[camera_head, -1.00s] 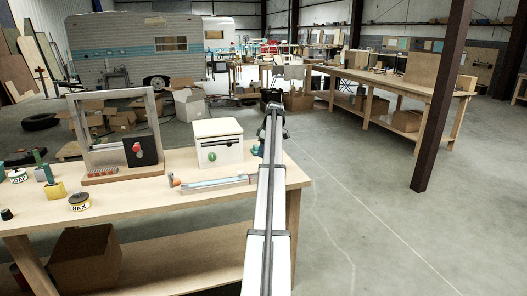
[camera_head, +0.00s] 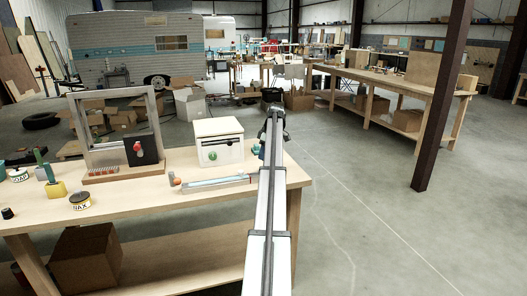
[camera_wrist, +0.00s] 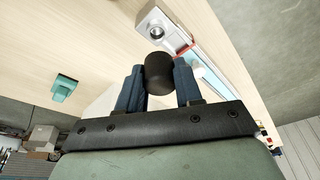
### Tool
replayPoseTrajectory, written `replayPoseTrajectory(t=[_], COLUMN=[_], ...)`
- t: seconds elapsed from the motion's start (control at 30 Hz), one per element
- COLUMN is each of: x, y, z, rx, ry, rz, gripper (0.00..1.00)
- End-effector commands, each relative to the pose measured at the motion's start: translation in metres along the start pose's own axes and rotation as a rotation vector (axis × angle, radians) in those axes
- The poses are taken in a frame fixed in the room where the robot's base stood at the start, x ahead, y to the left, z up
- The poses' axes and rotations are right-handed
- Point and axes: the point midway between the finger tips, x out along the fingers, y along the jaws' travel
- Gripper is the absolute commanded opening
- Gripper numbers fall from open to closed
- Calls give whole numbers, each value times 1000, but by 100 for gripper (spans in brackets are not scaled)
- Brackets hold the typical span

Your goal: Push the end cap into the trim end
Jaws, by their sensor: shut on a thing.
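My gripper (camera_wrist: 159,80) has its two blue fingers closed on a dark brown-black rounded end cap (camera_wrist: 158,70), held between the fingertips. The trim (camera_wrist: 211,70), a pale blue strip in a light channel, lies on the bench beyond the cap in the wrist view. A light grey block (camera_wrist: 155,24) with a round hole and a red-orange edge (camera_wrist: 184,50) sit by its near end. The cap looks apart from the trim, but the gap's depth is unclear. In the head view the trim (camera_head: 212,183) lies at the bench front; my arm hides the cap and most of the gripper.
A white box (camera_head: 218,142) with a green knob stands behind the trim. A metal frame (camera_head: 118,133) with a dark panel is farther left. The bench (camera_head: 130,205) front is mostly clear.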

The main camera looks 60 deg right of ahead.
Motion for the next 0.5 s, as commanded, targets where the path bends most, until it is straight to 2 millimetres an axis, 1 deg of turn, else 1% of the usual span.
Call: replayPoseTrajectory(t=[0.3, 0.5], x=[24, 36], y=[0, 0], z=[7, 10], rx=[0, 0], ry=[0, 0], rz=[1, 0], gripper=[6, 6])
